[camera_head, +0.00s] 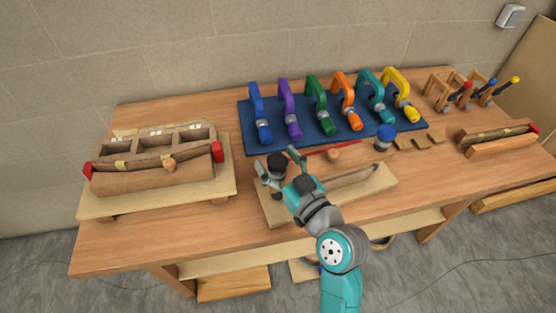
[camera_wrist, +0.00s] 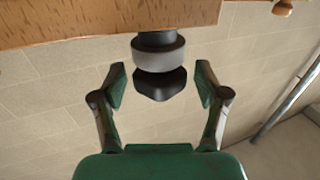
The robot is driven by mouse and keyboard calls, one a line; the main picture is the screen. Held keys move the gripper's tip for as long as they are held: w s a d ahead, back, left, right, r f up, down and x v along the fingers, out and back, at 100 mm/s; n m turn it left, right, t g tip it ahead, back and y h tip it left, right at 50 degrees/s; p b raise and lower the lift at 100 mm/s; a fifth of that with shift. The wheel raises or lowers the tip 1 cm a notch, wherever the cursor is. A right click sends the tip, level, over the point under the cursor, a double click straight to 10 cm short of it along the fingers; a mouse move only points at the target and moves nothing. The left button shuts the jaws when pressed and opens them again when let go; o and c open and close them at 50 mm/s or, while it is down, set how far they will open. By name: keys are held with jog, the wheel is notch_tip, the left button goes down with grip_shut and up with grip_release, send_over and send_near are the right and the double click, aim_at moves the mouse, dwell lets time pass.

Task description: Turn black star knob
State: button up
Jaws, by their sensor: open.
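The black knob (camera_wrist: 160,84) shows in the wrist view below a grey collar (camera_wrist: 158,54) on a dark stem, at the edge of a wooden surface. It stands between the two fingers of my gripper (camera_wrist: 161,82), with a visible gap on each side. My gripper is open and does not appear to touch it. In the head view a black round top (camera_head: 277,160) shows between the fingers of my gripper (camera_head: 278,163), over the left end of a light wooden board (camera_head: 275,209). The knob's star shape is hard to make out.
A blue mat (camera_head: 247,127) behind holds several coloured clamps (camera_head: 317,105). A blue-capped jar (camera_head: 384,138) and small wooden blocks (camera_head: 418,140) lie to the right. A wooden form with red ends (camera_head: 150,180) stands left on the workbench (camera_head: 150,243). The bench's front left is clear.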

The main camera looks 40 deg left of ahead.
jog(key=c, duration=1.2)
jog(key=shift+n+g+y, duration=0.3)
jog(key=shift+n+g, duration=0.1)
jog(key=shift+g, duration=0.2)
jog(key=n+g, duration=0.1)
jog(key=g, duration=0.1)
jog(key=n+g, duration=0.1)
jog(key=g, duration=0.1)
jog(key=shift+w+d+n+y, duration=0.1)
jog(key=shift+w+n+y, duration=0.1)
jog(key=shift+n+y, duration=0.15)
jog(key=n+g, duration=0.2)
jog(key=g, duration=0.2)
jog(key=n+g+h, duration=0.1)
jog(key=n+g, duration=0.2)
jog(key=g, duration=0.1)
jog(key=shift+n+g+h, duration=0.25)
jog(key=shift+n+g, duration=0.1)
jog(key=shift+g, duration=0.15)
jog(key=o, duration=1.2)
